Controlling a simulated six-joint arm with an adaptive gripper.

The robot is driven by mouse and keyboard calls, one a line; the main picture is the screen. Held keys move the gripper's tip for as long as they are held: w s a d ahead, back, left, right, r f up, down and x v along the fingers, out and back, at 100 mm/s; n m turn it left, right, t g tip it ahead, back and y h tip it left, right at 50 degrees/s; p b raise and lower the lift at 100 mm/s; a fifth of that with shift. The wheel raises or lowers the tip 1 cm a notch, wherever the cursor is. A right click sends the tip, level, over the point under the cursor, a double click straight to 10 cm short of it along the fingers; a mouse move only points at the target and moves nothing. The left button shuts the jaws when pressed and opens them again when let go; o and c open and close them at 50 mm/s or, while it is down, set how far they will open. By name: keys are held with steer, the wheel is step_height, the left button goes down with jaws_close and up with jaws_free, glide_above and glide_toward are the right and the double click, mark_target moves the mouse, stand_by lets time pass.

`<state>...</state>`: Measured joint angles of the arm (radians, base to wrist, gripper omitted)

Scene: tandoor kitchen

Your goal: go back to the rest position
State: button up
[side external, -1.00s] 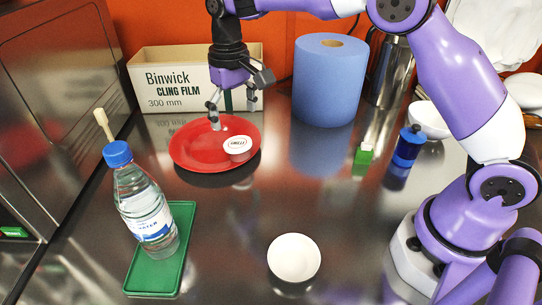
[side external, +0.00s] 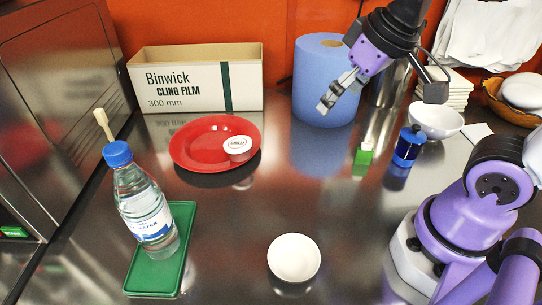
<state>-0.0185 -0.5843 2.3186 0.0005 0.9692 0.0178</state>
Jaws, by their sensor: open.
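My gripper (side external: 378,88) is in the air at the upper right, in front of the blue paper roll (side external: 312,100) and clear of the work surface. Its jaws are open and nothing is between them. A red plate (side external: 196,150) lies on the metal counter to the left of my gripper.
A water bottle (side external: 145,205) stands on a green tray (side external: 150,281) at left. A white bowl (side external: 294,258) sits at front centre. A cling film box (side external: 190,85) is behind the plate. A blue bottle (side external: 408,147) and another white bowl (side external: 436,121) stand at right.

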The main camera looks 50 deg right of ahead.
steer(key=shift+s+d+f+t, duration=0.2)
steer(key=shift+s+f+t, duration=0.1)
steer(key=shift+s+f, duration=0.8)
